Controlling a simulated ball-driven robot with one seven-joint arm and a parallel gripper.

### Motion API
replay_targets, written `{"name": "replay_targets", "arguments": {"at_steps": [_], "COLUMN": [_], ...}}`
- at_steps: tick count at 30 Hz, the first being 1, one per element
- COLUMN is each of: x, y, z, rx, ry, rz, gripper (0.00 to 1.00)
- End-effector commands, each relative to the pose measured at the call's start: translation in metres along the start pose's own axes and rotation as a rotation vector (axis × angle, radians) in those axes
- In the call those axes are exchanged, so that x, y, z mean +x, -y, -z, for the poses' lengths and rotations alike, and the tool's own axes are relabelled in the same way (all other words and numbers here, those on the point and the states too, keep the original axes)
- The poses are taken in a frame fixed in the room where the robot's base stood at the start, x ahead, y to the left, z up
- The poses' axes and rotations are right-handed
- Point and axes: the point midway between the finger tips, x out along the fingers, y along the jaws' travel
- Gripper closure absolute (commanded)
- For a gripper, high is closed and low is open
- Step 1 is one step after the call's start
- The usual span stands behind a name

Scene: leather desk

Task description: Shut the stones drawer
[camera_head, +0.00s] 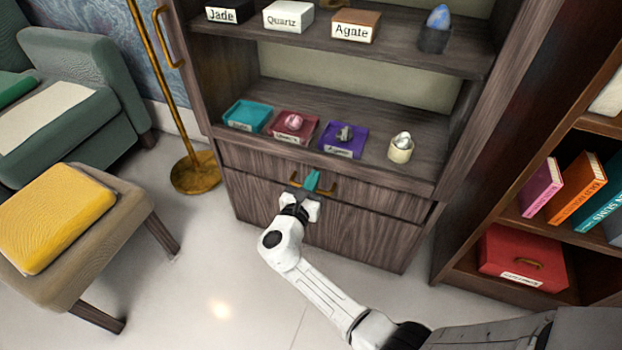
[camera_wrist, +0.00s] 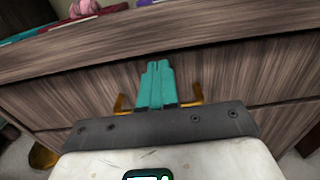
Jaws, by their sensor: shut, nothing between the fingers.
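The drawer (camera_head: 385,198) is a wide, dark wood front under the lower shelf of the cabinet. It also fills the middle of the wrist view (camera_wrist: 240,75). No label shows on it, and I cannot tell whether it stands slightly out or is flush. Its brass handle (camera_head: 331,188) is partly hidden behind my gripper; its two ends show on either side of the fingers in the wrist view (camera_wrist: 197,93). My gripper (camera_head: 312,180) has its teal fingers shut together and empty, pointing at the drawer front by the handle. The fingers (camera_wrist: 158,66) look close to the wood; contact is unclear.
Trays with stones, such as the purple tray (camera_head: 343,140), stand on the shelf above. A bookcase (camera_head: 460,262) stands at right. A brass lamp base (camera_head: 195,174) and a yellow-cushioned stool (camera_head: 50,215) are at left. Floor between is clear.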

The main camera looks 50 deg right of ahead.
Motion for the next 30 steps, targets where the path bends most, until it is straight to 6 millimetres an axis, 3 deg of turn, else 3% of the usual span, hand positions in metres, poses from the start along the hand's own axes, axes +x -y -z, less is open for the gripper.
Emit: {"name": "replay_targets", "arguments": {"at_steps": [18, 30], "x": [-0.096, -0.106], "y": [0.001, 0.002], "z": [-0.001, 0.000], "rx": [-0.007, -0.006], "ry": [0.003, 0.004], "rz": [-0.004, -0.001], "gripper": [1.00, 1.00]}}
